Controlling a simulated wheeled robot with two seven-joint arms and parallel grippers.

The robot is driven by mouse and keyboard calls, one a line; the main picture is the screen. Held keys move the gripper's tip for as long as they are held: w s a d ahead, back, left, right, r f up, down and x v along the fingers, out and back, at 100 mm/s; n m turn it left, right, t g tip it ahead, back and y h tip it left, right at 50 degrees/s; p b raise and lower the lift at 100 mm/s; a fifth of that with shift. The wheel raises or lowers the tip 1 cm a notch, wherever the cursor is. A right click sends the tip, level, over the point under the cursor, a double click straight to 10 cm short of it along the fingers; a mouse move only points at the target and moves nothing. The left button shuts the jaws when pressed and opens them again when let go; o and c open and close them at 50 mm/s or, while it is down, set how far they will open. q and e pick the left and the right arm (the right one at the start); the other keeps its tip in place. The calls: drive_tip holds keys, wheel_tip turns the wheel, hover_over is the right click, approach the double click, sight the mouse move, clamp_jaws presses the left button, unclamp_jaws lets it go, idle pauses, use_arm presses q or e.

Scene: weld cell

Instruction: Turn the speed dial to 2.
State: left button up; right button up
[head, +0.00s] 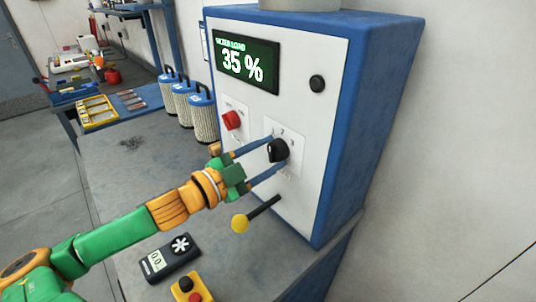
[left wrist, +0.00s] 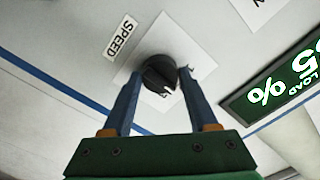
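The black speed dial (head: 278,150) sits on a white plate on the front of the blue and white machine. Small numerals are printed around it, and I cannot read for sure which one it points to. My left gripper (head: 277,153) reaches in from the left, with one finger above and one below the dial. In the left wrist view the dial (left wrist: 158,74) lies between the two finger ends of the left gripper (left wrist: 158,76), beside a SPEED label (left wrist: 119,37). The fingers are spread, and firm contact does not show. My right gripper is out of view.
The machine has a display (head: 246,62) reading 35 %, a red knob (head: 232,120), a black button (head: 317,83) and a lever with a yellow ball (head: 240,223) below the gripper. A dark handheld meter (head: 170,259) and a yellow box with a red button (head: 192,287) lie on the bench.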

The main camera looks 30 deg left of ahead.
use_arm(q)
drive_tip(key=o, duration=0.3)
drive_tip(key=shift+o, duration=0.2)
drive_tip(key=shift+s+a+f, duration=0.15)
drive_tip(key=shift+s+a, duration=0.05)
drive_tip(key=shift+s, duration=0.3)
drive_tip(key=p+v, duration=0.1)
drive_tip(key=v, duration=0.5)
